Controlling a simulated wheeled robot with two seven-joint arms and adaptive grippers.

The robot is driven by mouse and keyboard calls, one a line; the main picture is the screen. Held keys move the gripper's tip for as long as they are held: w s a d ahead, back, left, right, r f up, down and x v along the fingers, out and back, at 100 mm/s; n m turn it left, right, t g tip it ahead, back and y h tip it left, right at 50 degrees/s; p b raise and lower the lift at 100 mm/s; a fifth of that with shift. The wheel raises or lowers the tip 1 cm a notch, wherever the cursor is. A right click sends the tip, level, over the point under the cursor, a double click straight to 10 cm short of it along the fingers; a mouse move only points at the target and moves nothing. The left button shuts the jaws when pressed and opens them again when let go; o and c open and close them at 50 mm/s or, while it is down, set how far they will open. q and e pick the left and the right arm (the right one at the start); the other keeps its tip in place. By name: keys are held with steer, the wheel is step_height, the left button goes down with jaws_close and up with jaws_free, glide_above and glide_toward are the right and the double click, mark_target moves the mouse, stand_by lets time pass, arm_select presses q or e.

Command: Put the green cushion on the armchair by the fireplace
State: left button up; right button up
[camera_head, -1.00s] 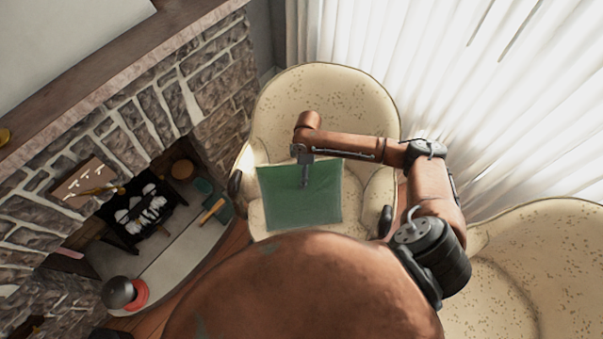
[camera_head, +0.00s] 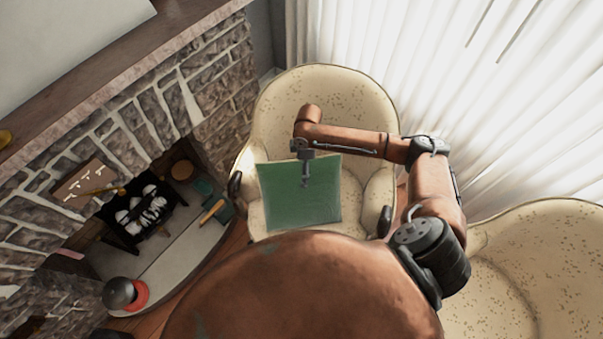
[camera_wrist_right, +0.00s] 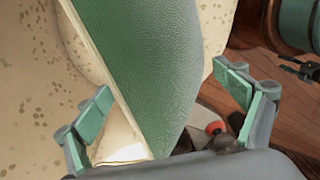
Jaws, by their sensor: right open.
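The green cushion (camera_head: 312,205) lies on the seat of the cream speckled armchair (camera_head: 325,95) beside the fireplace (camera_head: 150,205). My right gripper (camera_head: 305,183) is over the cushion's upper middle in the head view. In the right wrist view my right gripper (camera_wrist_right: 165,100) has its two fingers spread wide. The cushion (camera_wrist_right: 150,60) shows between and beyond them, its lower tip reaching down between the fingers. Neither finger visibly grips it. The armchair's fabric (camera_wrist_right: 30,80) fills the left of that view. My left gripper is not in view.
A second cream armchair (camera_head: 540,260) stands at the lower right. White curtains (camera_head: 420,60) hang behind the chairs. The stone hearth (camera_head: 165,255) lies left of the armchair, with a round dark and red object (camera_head: 125,293) at its front edge. My body hides the bottom centre.

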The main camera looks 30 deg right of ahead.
step_height(320, 180, up, 9)
steer(key=d+p, duration=0.1)
steer(key=shift+w+d, duration=0.15)
steer(key=shift+w, duration=0.25)
